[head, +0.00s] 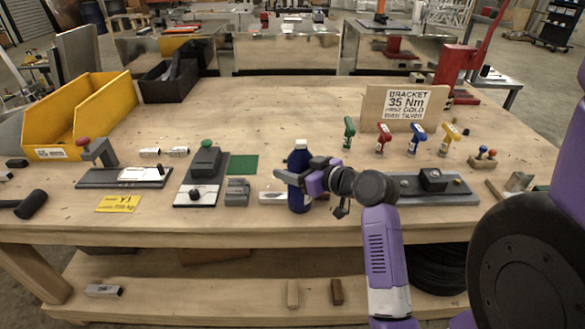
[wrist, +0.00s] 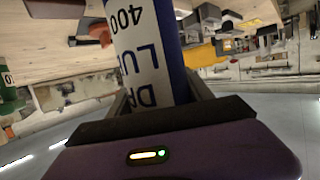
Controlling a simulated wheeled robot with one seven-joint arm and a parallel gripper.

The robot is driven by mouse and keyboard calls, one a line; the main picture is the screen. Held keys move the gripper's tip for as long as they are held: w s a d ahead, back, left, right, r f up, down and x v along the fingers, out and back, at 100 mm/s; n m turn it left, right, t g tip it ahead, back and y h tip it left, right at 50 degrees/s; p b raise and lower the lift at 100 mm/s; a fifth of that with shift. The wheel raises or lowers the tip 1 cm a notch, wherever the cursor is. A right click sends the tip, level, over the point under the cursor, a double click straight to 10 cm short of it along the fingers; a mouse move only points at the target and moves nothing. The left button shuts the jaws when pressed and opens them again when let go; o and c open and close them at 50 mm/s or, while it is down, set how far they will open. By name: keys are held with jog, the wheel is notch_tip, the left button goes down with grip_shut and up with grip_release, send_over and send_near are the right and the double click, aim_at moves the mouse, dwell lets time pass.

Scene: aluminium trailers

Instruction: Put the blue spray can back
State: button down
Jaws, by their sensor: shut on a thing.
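The blue spray can (head: 299,160) has a white cap and stands upright near the front middle of the wooden bench (head: 270,95) in the head view. My gripper (head: 298,180) reaches it from the right and is shut around its body. In the wrist view the can (wrist: 145,50) fills the space between the fingers, with a white label and blue lettering towards the camera. I cannot tell whether its base touches the bench top.
Left of the can are a grey block (head: 237,192), a fixture with a green knob (head: 205,165) and a yellow card (head: 119,203). Several coloured-handle drivers (head: 384,140) stand behind right, before a bracket sign (head: 403,103). A dark fixture (head: 432,182) lies to the right. The bench's middle back is clear.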

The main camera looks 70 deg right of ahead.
jog(key=shift+c, duration=2.1)
grip_release()
jog(key=shift+r, duration=0.15)
jog(key=v, duration=1.2)
jog(key=w+a+f+m+g, duration=0.1)
jog(key=w+a+f, duration=0.2)
jog(key=a+f, duration=1.2)
jog(key=s+a+r+n+t+y, duration=0.1)
jog(key=s+a+r+n+y, duration=0.1)
jog(key=s+a, duration=0.3)
jog(key=s+a+r+n+t+y, duration=0.1)
jog(key=s+a+r+n+y, duration=0.2)
jog(key=a, duration=1.1)
jog(key=s+r, duration=0.1)
jog(key=s, duration=0.2)
jog(key=shift+s+a+n+y+b, duration=0.3)
jog(key=shift+y+b, duration=0.1)
